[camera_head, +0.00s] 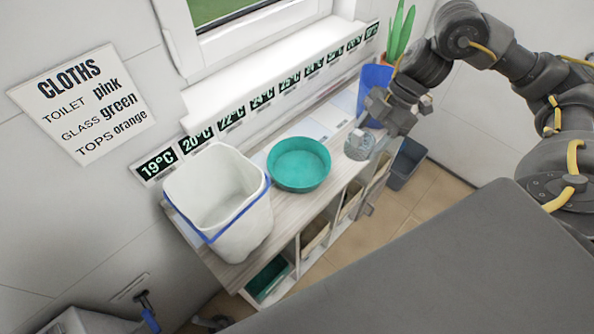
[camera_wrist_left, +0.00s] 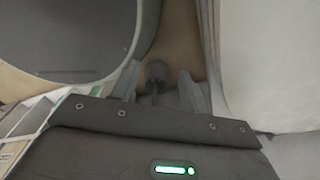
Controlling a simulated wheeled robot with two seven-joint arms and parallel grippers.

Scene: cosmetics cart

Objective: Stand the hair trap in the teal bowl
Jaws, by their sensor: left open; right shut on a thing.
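The teal bowl (camera_head: 299,166) stands upright and open on top of the low wooden shelf unit, and it looks empty. The hair trap (camera_head: 358,146), a small grey round piece, hangs below my right gripper (camera_head: 372,128). The right gripper is shut on it, to the right of the bowl and apart from it, near the shelf top's right part. The exact grip on the trap is too small to make out. My left gripper (camera_wrist_left: 160,84) shows in the left wrist view with its fingers apart and nothing between them.
A white bucket (camera_head: 215,200) with a blue band stands close left of the bowl. A row of temperature labels (camera_head: 230,114) runs along the wall behind. A dark bin (camera_head: 406,165) stands on the floor at right.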

